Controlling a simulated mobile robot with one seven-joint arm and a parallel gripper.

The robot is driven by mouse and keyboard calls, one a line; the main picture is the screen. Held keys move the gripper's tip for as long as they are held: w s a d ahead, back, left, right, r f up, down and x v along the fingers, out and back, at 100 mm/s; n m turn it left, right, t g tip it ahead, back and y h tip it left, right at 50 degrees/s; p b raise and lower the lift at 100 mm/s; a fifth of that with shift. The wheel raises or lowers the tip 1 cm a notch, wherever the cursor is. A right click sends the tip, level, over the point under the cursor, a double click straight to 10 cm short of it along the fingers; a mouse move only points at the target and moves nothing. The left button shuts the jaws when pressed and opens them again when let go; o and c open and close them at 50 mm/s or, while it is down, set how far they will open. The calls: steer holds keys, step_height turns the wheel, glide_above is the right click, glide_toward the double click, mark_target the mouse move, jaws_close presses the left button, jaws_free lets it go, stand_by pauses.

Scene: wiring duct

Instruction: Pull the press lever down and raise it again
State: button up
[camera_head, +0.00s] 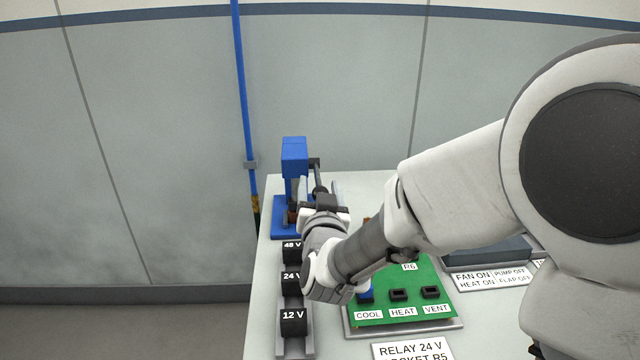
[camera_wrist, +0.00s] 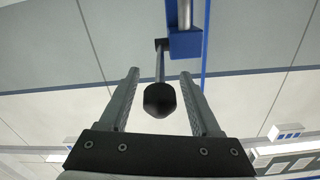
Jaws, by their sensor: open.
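The blue press (camera_head: 294,158) stands at the back left of the table. Its dark lever (camera_head: 318,176) comes off the right side of the press head and slants down towards my gripper. In the wrist view the lever's rod (camera_wrist: 160,65) ends in a black knob (camera_wrist: 160,99), and part of the blue press head (camera_wrist: 185,44) shows above. My gripper (camera_wrist: 160,82) is open, with one finger on each side of the knob and a visible gap on both sides.
Black blocks marked 48 V, 24 V and 12 V (camera_head: 293,322) stand in a rail at the table's left edge. A green board (camera_head: 400,312) with COOL, HEAT and VENT labels lies right of them. A blue pipe (camera_head: 243,90) runs up the wall behind. Label plates (camera_head: 490,278) lie further right.

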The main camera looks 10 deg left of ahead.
jaws_close()
stand_by(0.4)
stand_by(1.1)
